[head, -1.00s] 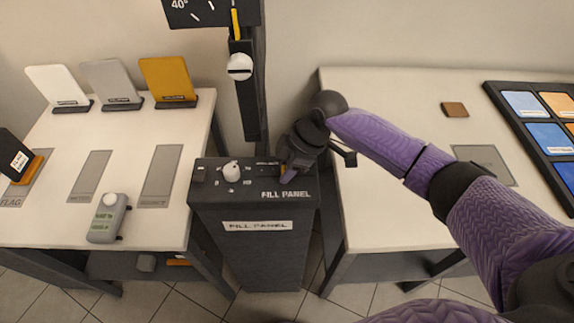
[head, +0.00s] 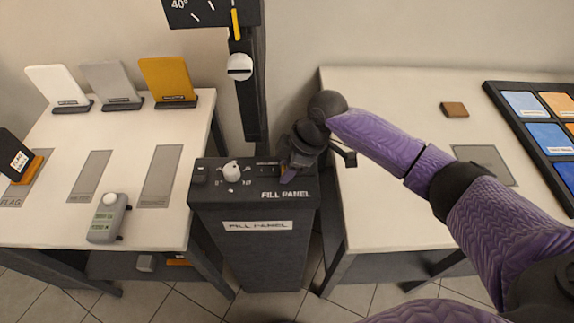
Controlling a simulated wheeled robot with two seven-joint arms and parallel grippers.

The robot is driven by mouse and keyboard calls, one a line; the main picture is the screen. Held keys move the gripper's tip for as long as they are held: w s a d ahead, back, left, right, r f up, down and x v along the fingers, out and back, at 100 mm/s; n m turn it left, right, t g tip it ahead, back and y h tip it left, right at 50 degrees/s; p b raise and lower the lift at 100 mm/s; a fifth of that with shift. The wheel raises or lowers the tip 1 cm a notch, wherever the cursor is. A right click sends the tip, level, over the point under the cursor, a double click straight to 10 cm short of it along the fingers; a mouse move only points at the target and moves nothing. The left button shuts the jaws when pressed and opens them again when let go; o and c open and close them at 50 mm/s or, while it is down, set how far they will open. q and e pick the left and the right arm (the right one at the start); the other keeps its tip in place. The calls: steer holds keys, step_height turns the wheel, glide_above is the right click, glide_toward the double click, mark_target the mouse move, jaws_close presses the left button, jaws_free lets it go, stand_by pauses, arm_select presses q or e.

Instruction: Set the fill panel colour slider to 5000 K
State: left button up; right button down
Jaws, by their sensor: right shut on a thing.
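The fill panel control box (head: 256,225) is a dark pedestal in the middle of the head view, with "FILL PANEL" labels on its top and front. A white knob (head: 232,172) stands on its top at the left. My right gripper (head: 287,173) reaches down onto the right part of the top. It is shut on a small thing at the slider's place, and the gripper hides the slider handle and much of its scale. The slider's setting cannot be read. My left gripper is not in view.
A dark post with an angle dial (head: 212,12) and a white knob (head: 240,67) rises behind the box. The left table (head: 60,222) holds upright cards and a grey meter (head: 108,218). The right table (head: 390,220) holds a brown block (head: 454,109) and a swatch tray (head: 491,92).

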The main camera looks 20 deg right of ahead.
steer(key=shift+s+d+r+p, duration=0.15)
steer(key=shift+d+p, duration=0.25)
steer(key=shift+d, duration=0.2)
steer(key=shift+s+d+p, duration=0.15)
steer(key=shift+d+p, duration=0.2)
steer(key=shift+d, duration=0.35)
steer(key=shift+c, duration=2)
jaws_free()
steer(key=p+v, duration=0.2)
steer(key=v, duration=0.7)
steer(key=shift+r, duration=0.25)
